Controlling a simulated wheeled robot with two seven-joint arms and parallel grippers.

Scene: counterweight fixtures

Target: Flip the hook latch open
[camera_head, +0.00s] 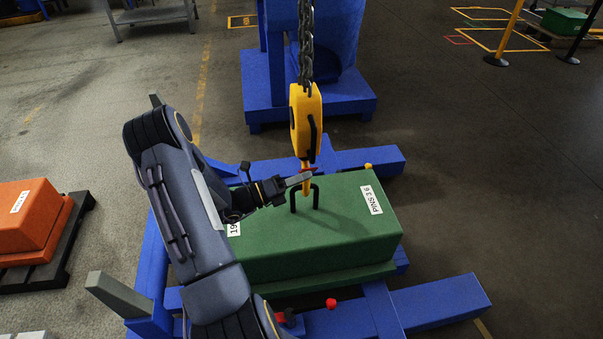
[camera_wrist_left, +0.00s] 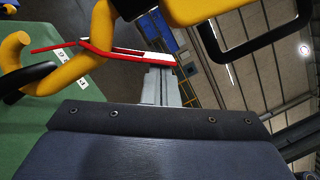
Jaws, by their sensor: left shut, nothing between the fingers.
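The yellow hook (camera_head: 306,185) hangs under a yellow hook block (camera_head: 306,122) on a chain, at the black handle (camera_head: 317,193) of a green counterweight (camera_head: 310,237). In the left wrist view the hook (camera_wrist_left: 97,45) curves around at upper left, with the handle (camera_wrist_left: 25,76) near its tip. The thin red latch (camera_wrist_left: 105,48) runs across the hook's mouth area. My left gripper (camera_head: 306,178) is shut and empty, beside the hook. In the wrist view its grey fingers (camera_wrist_left: 160,82) end right at the red latch; I cannot tell whether they touch. My right gripper is out of view.
The counterweight sits on a blue frame (camera_head: 440,300) with arms sticking out. A blue stand (camera_head: 310,95) is behind it. An orange block (camera_head: 28,215) on a dark pallet is at the left. Open floor (camera_head: 480,180) lies to the right.

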